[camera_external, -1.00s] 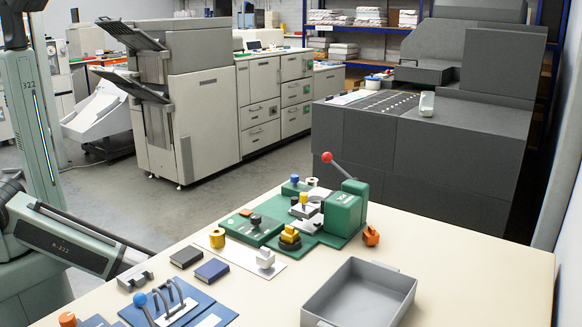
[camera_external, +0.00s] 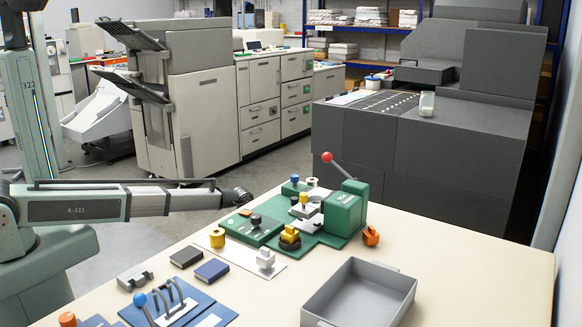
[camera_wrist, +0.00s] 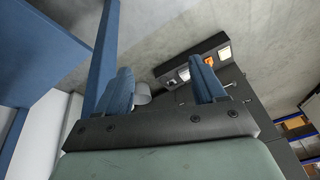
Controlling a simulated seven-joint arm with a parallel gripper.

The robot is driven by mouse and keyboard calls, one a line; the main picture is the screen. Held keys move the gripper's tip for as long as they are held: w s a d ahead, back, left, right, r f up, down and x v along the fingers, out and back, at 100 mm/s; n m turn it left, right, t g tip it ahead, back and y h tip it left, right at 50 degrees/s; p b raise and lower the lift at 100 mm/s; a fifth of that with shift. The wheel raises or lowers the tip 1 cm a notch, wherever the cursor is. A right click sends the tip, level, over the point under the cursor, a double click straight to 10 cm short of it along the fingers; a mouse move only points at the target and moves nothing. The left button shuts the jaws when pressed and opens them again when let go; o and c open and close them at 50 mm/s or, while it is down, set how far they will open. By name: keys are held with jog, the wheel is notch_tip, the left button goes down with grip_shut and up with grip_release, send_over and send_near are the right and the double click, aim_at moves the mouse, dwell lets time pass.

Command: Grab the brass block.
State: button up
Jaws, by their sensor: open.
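I cannot tell for sure which piece is the brass block. Yellow pieces in the external view are a squat cylinder (camera_external: 217,238) at the table's left side, a stepped yellow piece on a dark round base (camera_external: 290,234) at the green press (camera_external: 344,215), and a small yellow-topped piece (camera_external: 303,198) on the press. My gripper (camera_wrist: 160,70) shows in the wrist view with its two blue fingers apart and no object held between them. In the external view my arm reaches in from the left, its dark end just beyond the table's back-left edge; the fingers are not clear there.
A grey open tray (camera_external: 359,292) stands at the front right. A dark block (camera_external: 186,257), a blue block (camera_external: 211,270) and a blue board with curved grey handles (camera_external: 180,305) lie at the front left. The press's red-knobbed lever (camera_external: 342,165) sticks up.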

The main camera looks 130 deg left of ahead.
jog(key=s+a+r+g+y, duration=0.1)
jog(key=a+r, duration=0.2)
jog(key=r, duration=0.8)
notch_tip(320, 180, up, 32)
jog(key=n+h, duration=0.5)
send_over(290, 227)
jog(key=shift+t, duration=0.4)
notch_tip(290, 227, down, 14)
jog(key=shift+r, duration=0.25)
jog(key=shift+c, duration=0.2)
